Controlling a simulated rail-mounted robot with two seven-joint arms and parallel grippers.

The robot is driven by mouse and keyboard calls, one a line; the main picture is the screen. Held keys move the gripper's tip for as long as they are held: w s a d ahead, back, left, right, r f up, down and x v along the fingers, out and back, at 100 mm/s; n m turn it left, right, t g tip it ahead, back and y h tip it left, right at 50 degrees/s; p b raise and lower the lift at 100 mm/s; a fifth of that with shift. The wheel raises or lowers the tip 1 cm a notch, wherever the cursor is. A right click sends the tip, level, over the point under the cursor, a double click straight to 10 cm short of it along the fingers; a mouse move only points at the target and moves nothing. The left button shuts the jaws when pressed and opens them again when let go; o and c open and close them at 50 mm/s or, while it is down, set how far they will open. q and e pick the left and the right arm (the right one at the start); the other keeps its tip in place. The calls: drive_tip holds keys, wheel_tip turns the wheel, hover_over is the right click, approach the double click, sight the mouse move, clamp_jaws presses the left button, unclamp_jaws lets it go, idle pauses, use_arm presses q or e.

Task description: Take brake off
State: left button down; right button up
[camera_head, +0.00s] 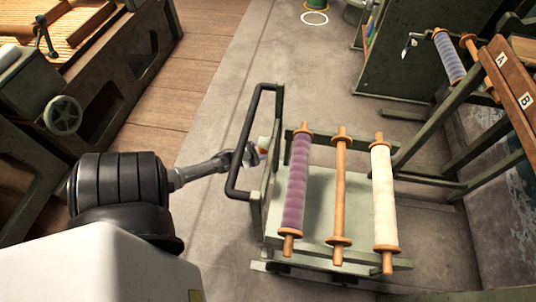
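A green-grey cart (322,238) stands on the concrete floor and carries three rolls. One is a purple-wrapped roll (296,185), one a bare wooden roller (341,190), and one a cream roll (384,195). Its dark push handle (242,137) rises on the left side. My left gripper (252,157) reaches in from the left at the handle frame, next to a small pale and reddish part (263,144). I cannot tell whether that part is the brake, nor whether the gripper touches it. The fingers are too small and partly hidden to read. My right gripper is not in view.
A rack with boards marked A and B (511,78) stands at the right with a blue-grey roll (449,57). A bench machine with a handwheel (63,115) is at the left. A white floor ring (314,18) lies far back. Floor behind the cart is clear.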

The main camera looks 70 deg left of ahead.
use_arm(q)
drive_tip(key=shift+w+a+m, duration=0.1)
drive_tip(key=shift+a+m, duration=0.1)
drive_tip(key=shift+m, duration=0.2)
drive_tip(key=shift+r, duration=0.1)
drive_tip(key=c, duration=0.6)
unclamp_jaws()
drive_tip(key=shift+a, duration=0.1)
drive_tip(key=shift+s, duration=0.45)
drive_tip(key=v, duration=0.4)
drive_tip(key=p+v, duration=0.1)
drive_tip(key=v, duration=0.8)
drive_tip(key=shift+w+a+f, duration=0.1)
drive_tip(key=shift+w+f, duration=0.05)
drive_tip(key=shift+f, duration=0.15)
